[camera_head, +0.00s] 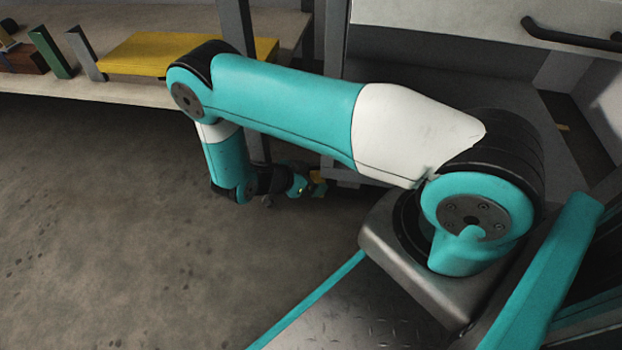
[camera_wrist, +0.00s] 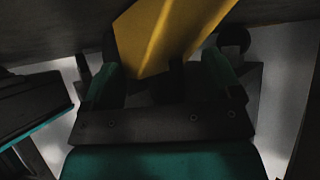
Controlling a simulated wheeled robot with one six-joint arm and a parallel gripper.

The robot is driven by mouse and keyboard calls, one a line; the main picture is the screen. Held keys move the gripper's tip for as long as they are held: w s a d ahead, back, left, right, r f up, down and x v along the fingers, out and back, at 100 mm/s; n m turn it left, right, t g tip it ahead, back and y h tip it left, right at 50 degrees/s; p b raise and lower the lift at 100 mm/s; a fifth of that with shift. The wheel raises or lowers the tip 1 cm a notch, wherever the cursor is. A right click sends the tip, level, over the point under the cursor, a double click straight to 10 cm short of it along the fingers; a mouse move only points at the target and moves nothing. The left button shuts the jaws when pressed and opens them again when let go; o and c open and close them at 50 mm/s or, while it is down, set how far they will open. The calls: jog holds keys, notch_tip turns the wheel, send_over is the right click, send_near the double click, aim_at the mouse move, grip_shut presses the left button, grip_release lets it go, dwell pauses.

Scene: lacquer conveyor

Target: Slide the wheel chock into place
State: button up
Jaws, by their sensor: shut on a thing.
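The wheel chock (camera_wrist: 165,35) is a yellow wedge-like block between the fingers of my gripper (camera_wrist: 163,68) in the wrist view. My gripper is shut on it. In the head view only a small yellow piece of the chock (camera_head: 319,176) shows, low beside the foot of a grey frame. My gripper (camera_head: 316,188) is there too, small and partly lost in shadow. A dark round thing (camera_wrist: 234,39), perhaps a wheel, is just right of the chock in the wrist view. Whether the chock touches it or the floor, I cannot tell.
A shelf (camera_head: 38,88) at the upper left bears a yellow slab (camera_head: 150,52), a green upright piece (camera_head: 50,52) and a grey one (camera_head: 85,53). A pale drawer front with a black handle (camera_head: 570,36) is at the upper right. The concrete floor (camera_head: 120,220) at left is clear.

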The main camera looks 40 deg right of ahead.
jog(key=o, duration=1)
jog(key=shift+w+f, duration=0.15)
jog(key=shift+f, duration=0.05)
jog(key=shift+c, duration=0.2)
jog(key=shift+a+r+p, duration=0.25)
jog(key=shift+r+p, duration=0.05)
jog(key=p+v, duration=0.8)
jog(key=v, duration=0.8)
jog(key=shift+w+d+r, duration=0.1)
jog(key=shift+w, duration=0.05)
jog(key=shift+c, duration=0.5)
jog(key=shift+o, duration=0.5)
jog(key=shift+a+r, duration=0.25)
jog(key=shift+a, duration=0.25)
jog(key=shift+d, duration=0.15)
